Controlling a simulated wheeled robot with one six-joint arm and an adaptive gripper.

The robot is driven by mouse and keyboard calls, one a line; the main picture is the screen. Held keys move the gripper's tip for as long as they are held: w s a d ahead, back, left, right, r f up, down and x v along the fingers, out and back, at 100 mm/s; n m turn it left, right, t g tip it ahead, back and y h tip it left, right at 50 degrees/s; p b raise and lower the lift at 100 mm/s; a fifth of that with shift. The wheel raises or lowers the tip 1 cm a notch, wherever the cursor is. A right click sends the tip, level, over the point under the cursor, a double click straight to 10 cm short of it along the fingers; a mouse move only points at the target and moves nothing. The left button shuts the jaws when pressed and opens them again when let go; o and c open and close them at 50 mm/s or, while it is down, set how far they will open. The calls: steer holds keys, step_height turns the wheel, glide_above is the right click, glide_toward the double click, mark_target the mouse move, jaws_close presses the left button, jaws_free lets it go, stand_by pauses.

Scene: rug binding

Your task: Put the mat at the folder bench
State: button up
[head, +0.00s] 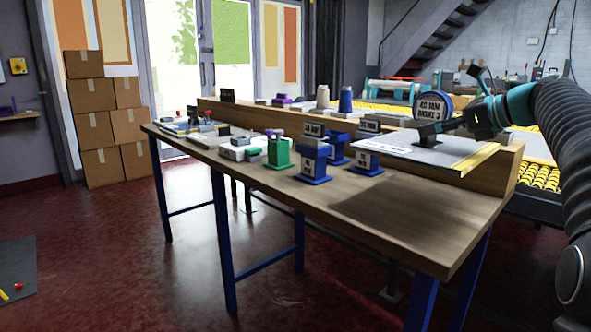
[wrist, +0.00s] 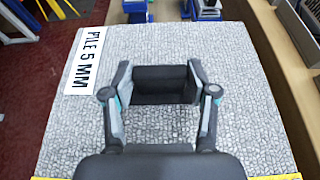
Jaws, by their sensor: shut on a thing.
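The mat (head: 437,150) is a flat grey rectangle with a white label and a yellow strip along one edge. My gripper (head: 428,138) is shut on a dark block on top of the mat; in the wrist view the fingers (wrist: 165,88) flank this block. The mat hangs roughly level above the right part of a wooden bench (head: 440,225) with blue legs, casting a shadow on it. I cannot tell whether this is the folder bench.
Blue stands with labels (head: 314,160) and a green holder (head: 279,153) stand mid-bench, left of the mat. A raised wooden ledge (head: 505,170) runs along the back, with a round sign (head: 434,106) behind. The front right bench top is clear. Cardboard boxes (head: 100,155) stand far left.

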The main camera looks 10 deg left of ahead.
mark_target(437, 146)
steer(key=f, duration=0.1)
steer(key=f+b, duration=0.1)
steer(key=f, duration=0.2)
steer(key=shift+s+d, duration=0.15)
steer(key=shift+s, duration=0.1)
steer(key=shift+f+b, duration=1.7)
steer(key=shift+f, duration=3.15)
steer(key=shift+f, duration=0.1)
steer(key=o, duration=1.4)
steer(key=shift+o, duration=0.2)
steer(key=shift+s+d, duration=0.15)
steer(key=p+v, duration=0.1)
steer(key=v, duration=1)
steer(key=shift+s+d+r+p, duration=0.2)
steer(key=shift+s+d+p, duration=0.05)
steer(key=shift+p, duration=0.05)
